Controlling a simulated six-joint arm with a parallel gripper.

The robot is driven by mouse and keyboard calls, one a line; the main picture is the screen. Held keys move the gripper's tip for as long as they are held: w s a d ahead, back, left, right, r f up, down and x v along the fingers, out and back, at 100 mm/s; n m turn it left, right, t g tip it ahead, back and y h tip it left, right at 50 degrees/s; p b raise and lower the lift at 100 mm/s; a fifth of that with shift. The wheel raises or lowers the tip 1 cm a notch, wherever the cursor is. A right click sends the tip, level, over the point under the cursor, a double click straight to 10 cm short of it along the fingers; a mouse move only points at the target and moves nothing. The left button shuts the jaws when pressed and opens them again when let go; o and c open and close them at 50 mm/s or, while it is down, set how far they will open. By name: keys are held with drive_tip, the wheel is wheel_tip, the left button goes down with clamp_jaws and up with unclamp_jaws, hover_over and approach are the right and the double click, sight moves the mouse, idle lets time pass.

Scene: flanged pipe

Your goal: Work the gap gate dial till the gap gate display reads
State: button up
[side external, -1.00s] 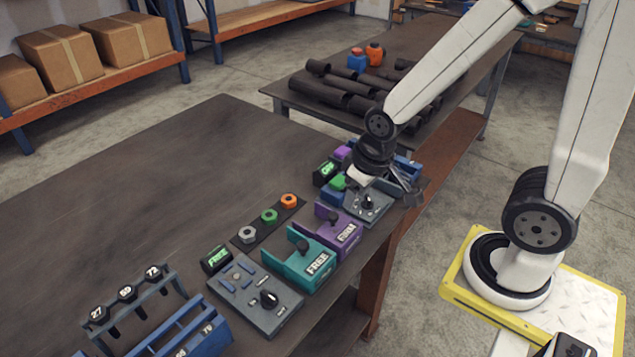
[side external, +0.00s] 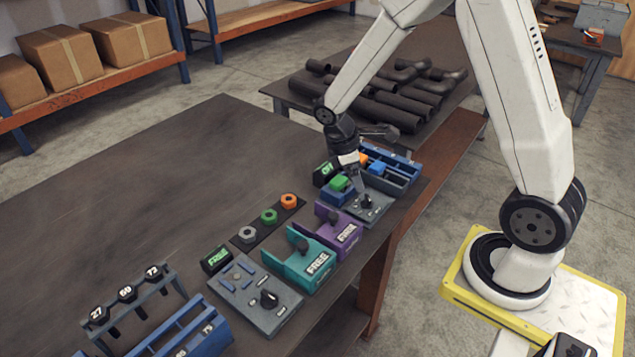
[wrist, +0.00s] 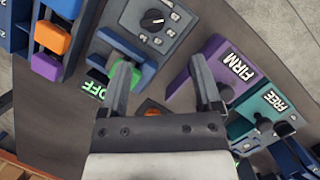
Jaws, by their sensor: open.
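A grey panel with a black dial (side external: 367,201) stands at the back end of the bench row; its dial also shows in the wrist view (wrist: 153,18), ringed by small labels. A black display (wrist: 93,90) beside that panel shows green letters that look like OFF. A second grey panel with a black dial (side external: 268,298) stands nearer, beside a display reading FREE (side external: 216,260). I cannot tell which is the gap gate. My gripper (wrist: 160,65) is open and empty, above the bench by the far panel. In the side view its fingers partly overlap that panel.
A purple FIRM fixture (side external: 335,228) and a teal FREE fixture (side external: 302,262) stand between the panels. A green block (side external: 339,183) and a blue tray (side external: 402,162) lie close by. Hex nuts (side external: 268,216) sit on a dark strip.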

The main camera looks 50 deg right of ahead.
sight(368, 197)
drive_tip(key=shift+w+d+f+n, duration=0.2)
drive_tip(key=shift+d+f+n, duration=0.1)
drive_tip(key=shift+d, duration=0.25)
drive_tip(key=shift+x, duration=3.8)
drive_tip(key=shift+s+d+r, duration=0.1)
drive_tip(key=shift+s, duration=0.05)
clamp_jaws()
